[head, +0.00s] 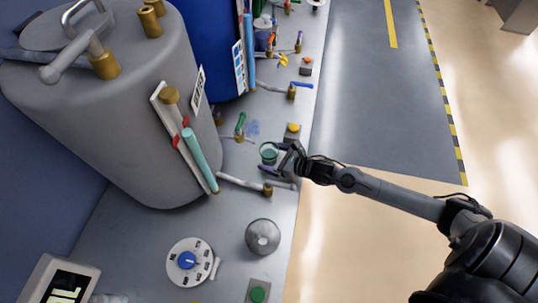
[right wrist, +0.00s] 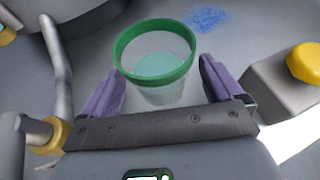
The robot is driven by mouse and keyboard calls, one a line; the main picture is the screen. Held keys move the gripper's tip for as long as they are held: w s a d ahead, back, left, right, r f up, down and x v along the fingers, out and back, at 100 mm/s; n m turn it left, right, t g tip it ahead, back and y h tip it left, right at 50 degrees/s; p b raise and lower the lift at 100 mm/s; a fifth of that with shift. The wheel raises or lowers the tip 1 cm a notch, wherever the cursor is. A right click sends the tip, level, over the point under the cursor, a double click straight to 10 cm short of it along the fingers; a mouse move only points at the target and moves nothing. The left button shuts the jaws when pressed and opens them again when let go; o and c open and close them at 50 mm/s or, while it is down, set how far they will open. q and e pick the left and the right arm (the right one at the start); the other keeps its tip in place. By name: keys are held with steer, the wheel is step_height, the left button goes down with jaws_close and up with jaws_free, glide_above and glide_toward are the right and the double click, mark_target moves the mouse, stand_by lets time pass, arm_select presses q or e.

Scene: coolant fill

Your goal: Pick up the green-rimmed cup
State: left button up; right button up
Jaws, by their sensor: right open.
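The green-rimmed cup (head: 268,150) stands upright on the grey bench beside the large grey tank. In the right wrist view the cup (right wrist: 155,62) is clear-walled with a pale green bottom or contents. My right gripper (head: 284,160) reaches in from the right at the cup. In the right wrist view its purple fingers (right wrist: 158,88) are open, one on each side of the cup's lower part, with gaps showing between fingers and wall. My left gripper is not in view.
A grey box with a yellow button (right wrist: 305,62) stands just right of the gripper. A pipe with a brass fitting (right wrist: 52,135) is close on the left. The grey tank (head: 125,110) rises left of the cup. A metal funnel-like disc (head: 262,237) lies nearer on the bench.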

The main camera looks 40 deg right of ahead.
mark_target(270, 149)
steer(key=shift+w+a+f, duration=0.2)
steer(key=shift+w+f, duration=0.05)
steer(key=shift+w, duration=0.4)
steer(key=c, duration=1.2)
steer(key=shift+r+p, duration=0.6)
steer(key=shift+r, duration=4.45)
